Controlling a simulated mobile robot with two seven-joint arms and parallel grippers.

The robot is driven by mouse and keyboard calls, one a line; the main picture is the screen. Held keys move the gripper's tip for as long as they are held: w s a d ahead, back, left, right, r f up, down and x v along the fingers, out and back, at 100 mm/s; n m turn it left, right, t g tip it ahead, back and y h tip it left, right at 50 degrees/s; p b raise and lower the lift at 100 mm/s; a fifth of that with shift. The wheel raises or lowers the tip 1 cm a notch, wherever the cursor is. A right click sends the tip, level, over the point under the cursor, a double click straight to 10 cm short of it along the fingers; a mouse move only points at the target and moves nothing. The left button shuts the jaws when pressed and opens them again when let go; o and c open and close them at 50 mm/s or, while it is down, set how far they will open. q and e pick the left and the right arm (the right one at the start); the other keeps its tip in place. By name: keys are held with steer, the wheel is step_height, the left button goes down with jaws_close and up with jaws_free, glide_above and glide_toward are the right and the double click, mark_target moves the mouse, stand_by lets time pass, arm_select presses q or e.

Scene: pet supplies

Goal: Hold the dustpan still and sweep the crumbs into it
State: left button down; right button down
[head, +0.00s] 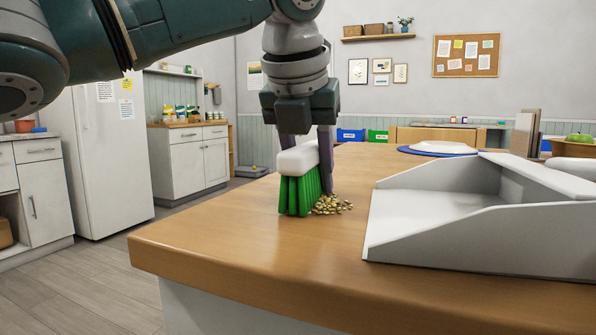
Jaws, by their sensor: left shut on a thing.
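My left gripper (308,140) points down over the table and is shut on the white back of a brush (300,190) with green bristles. The bristles reach the tabletop. A small pile of tan and greenish crumbs (331,205) lies on the table just right of the bristles, partly hidden by the brush. A white dustpan (430,238) lies to the right of the crumbs, its open low edge facing them, with a short gap of bare table between. Its visible floor looks empty. My right gripper is not in view.
The wooden table (230,250) is bare at its front left, and its rounded edge runs along the left. A blue-rimmed plate (438,150) lies farther back.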

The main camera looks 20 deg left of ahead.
mark_target(400, 197)
arm_select(q)
steer(key=shift+w+d+f, duration=0.1)
steer(key=shift+w+d, duration=0.05)
steer(key=shift+d, duration=1.25)
steer(key=shift+w+d, duration=0.1)
steer(key=shift+d, duration=1.3)
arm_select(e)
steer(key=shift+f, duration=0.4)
arm_select(q)
steer(key=shift+r, duration=0.2)
steer(key=shift+w+d+r, duration=0.1)
steer(key=shift+w+d, duration=0.05)
steer(key=shift+d, duration=1.3)
steer(key=shift+w+d+r, duration=0.1)
steer(key=shift+w+d, duration=0.05)
steer(key=shift+d, duration=1.3)
steer(key=shift+s+a+r, duration=0.1)
steer(key=shift+a+r, duration=0.4)
steer(key=shift+r, duration=0.35)
steer(key=shift+a+r, duration=0.55)
steer(key=shift+r, duration=0.25)
steer(key=shift+s+a+r, duration=0.1)
steer(key=shift+a+r, duration=0.4)
steer(key=shift+r, duration=0.35)
steer(key=shift+a, duration=0.1)
